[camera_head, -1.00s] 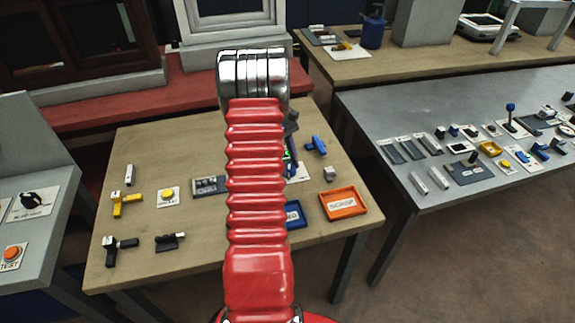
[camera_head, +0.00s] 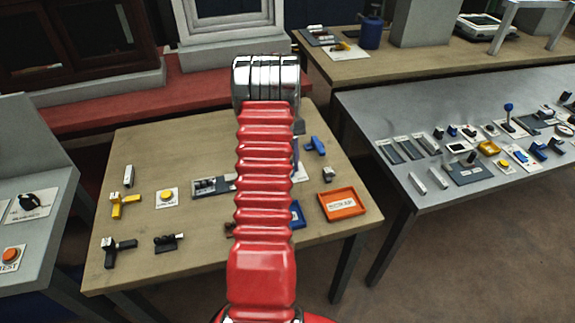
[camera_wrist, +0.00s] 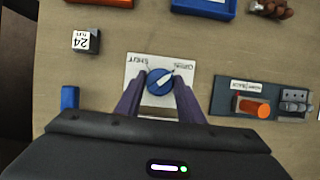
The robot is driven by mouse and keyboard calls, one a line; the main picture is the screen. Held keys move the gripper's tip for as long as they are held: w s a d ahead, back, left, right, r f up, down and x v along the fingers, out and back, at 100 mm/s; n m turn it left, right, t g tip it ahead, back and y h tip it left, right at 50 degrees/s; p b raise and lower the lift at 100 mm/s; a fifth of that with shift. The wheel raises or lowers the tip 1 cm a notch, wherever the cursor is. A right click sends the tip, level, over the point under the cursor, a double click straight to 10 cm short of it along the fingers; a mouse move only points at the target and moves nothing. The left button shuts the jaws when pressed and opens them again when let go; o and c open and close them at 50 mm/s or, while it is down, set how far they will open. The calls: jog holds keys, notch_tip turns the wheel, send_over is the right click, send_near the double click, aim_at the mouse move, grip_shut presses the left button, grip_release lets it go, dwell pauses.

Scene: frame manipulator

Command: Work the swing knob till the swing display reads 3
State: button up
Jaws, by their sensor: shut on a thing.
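In the wrist view a blue round knob (camera_wrist: 159,81) with a white pointer mark sits on a white plate (camera_wrist: 134,68). The plate's lettering appears upside down and looks like SHUT on the left and OPEN on the right. My gripper (camera_wrist: 161,86) has its two purple fingers on either side of the knob, shut on it. The pointer slants toward the upper right. I cannot make out a swing display or a number on one.
A dark panel (camera_wrist: 222,104) with an orange cylinder (camera_wrist: 253,107) lies right of the knob plate. A white cube (camera_wrist: 86,41) marked 24 is at left, above a blue piece (camera_wrist: 70,97). An orange tray (camera_head: 343,204) and a blue tray (camera_head: 297,214) stand near the table's right side.

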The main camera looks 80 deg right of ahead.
jog(key=shift+s+d, duration=0.1)
jog(key=shift+s, duration=0.1)
jog(key=o, duration=1.1)
jog(key=shift+w, duration=0.1)
jog(key=shift+c, duration=0.2)
jog(key=v, duration=1.3)
jog(key=shift+r, duration=0.3)
jog(key=shift+w+d, duration=0.1)
